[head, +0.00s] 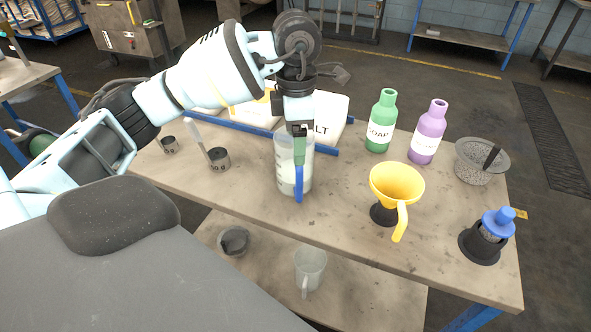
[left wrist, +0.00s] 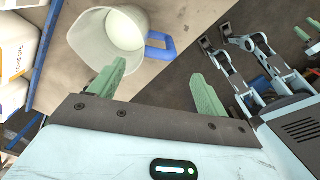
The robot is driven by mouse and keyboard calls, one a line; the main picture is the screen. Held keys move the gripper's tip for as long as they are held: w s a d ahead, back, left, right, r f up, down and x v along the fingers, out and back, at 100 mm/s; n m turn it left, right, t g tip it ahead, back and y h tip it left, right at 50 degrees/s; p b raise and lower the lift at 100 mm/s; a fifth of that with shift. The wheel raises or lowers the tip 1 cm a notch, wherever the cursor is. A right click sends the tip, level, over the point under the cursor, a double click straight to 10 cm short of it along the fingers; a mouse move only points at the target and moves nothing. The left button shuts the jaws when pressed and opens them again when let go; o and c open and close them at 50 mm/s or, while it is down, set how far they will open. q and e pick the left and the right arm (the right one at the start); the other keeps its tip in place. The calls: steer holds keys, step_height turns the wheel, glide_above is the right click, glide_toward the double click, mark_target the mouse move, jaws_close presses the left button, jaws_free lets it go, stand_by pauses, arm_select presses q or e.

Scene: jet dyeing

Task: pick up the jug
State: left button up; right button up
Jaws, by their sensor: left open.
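The jug (head: 282,176) is a translucent cup with a blue handle (head: 299,187), upright near the front edge of the table, its handle towards me. In the left wrist view the jug (left wrist: 92,40) is seen from above, with pale liquid inside and the blue handle (left wrist: 163,46) on its right. My left gripper (head: 300,145) is above the handle, pointing down, and partly hides the jug. In the wrist view its green fingers (left wrist: 158,75) are apart with nothing between them. The handle lies just past the fingertips.
Right of the jug stand a yellow funnel (head: 397,183), green bottle (head: 381,125), purple bottle (head: 428,135), grey bowl (head: 472,172) and blue-capped item (head: 489,232). Small dark pots (head: 218,160) stand left. White packs (head: 325,112) lie behind. A second jug (head: 310,262) is on the lower shelf.

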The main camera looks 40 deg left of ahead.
mark_target(296, 169)
arm_select(q)
steer(key=shift+w+d+f, duration=0.1)
steer(key=shift+f, duration=1.65)
steer(key=shift+w+f, duration=0.1)
steer(key=shift+f, duration=1.65)
steer(key=c, duration=1.4)
